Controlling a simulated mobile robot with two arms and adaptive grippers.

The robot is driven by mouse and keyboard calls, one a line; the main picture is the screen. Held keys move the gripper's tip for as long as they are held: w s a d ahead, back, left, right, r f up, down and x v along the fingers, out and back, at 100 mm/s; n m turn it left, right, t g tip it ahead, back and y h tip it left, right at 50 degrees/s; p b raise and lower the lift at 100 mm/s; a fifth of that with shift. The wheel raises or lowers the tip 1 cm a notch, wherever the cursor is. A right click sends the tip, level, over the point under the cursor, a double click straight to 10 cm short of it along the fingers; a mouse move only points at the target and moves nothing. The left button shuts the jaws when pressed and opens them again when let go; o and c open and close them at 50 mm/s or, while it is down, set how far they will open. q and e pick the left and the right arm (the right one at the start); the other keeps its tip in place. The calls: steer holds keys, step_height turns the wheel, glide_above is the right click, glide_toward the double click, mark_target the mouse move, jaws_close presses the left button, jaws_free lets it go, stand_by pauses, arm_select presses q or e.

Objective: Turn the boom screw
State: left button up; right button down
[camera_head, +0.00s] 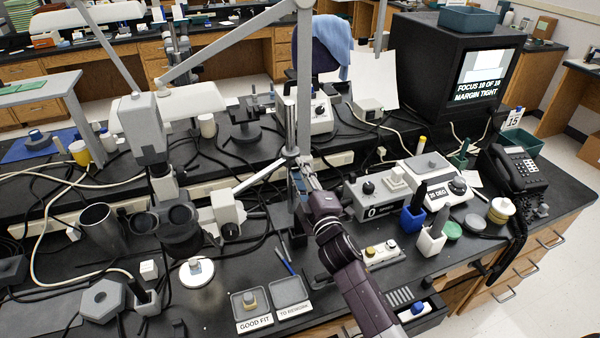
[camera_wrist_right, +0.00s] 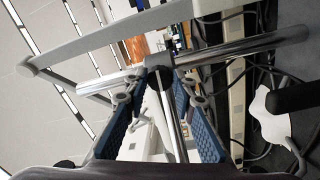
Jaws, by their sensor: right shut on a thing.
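A chrome boom (camera_head: 262,177) runs from the microscope side to a clamp at this post. In the right wrist view, the blue-padded fingers (camera_wrist_right: 163,94) stand either side of the dark clamp with the boom screw (camera_wrist_right: 159,76). The gripper is shut on the boom screw, whose own shape is mostly hidden between the fingertips. A chrome rod crosses behind it. My left gripper is not seen.
A monitor (camera_head: 487,76) reads "FOCUS 19 OF 19 MARGIN TIGHT". Trays labelled GOOD FIT (camera_head: 253,325) and TO REWORK (camera_head: 294,311) lie at the front. Cables and lamp arms crowd the bench.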

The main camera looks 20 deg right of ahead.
steer(key=shift+f, duration=0.15)
steer(key=c, duration=1.6)
jaws_free()
steer(key=s, duration=1.2)
steer(key=shift+f, duration=0.25)
steer(key=shift+a, duration=0.1)
